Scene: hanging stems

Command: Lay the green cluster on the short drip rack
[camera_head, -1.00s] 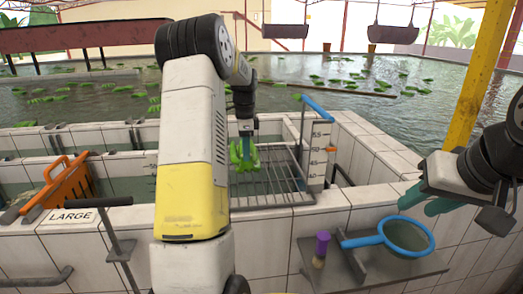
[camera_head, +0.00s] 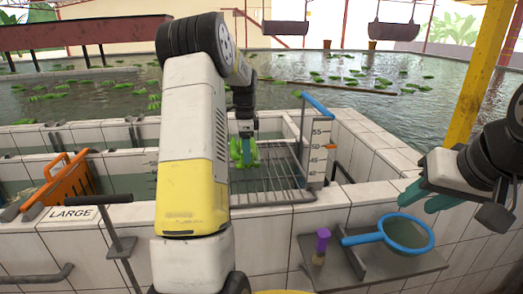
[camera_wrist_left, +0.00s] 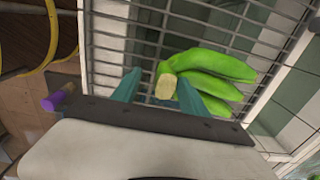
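The green cluster (camera_head: 244,153) is a small bunch of green bananas with a pale cut stem. It lies on the wires of the drip rack (camera_head: 275,185), its fruit reaching toward a side rim in the left wrist view (camera_wrist_left: 215,75). My left gripper (camera_head: 246,134) points down right above the cluster. In the wrist view its teal fingers (camera_wrist_left: 160,82) stand apart on either side of the stem end, with a visible gap on the left. My right gripper (camera_head: 428,197) is empty at the right, its fingers apart, away from the rack.
An orange crate-like panel (camera_head: 62,180) stands at the left by the LARGE label (camera_head: 72,214). A marked height post (camera_head: 318,150) stands right of the rack. A shelf holds a blue-rimmed net (camera_head: 407,234) and a purple-handled brush (camera_head: 322,243). A yellow post (camera_head: 475,80) rises at the right.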

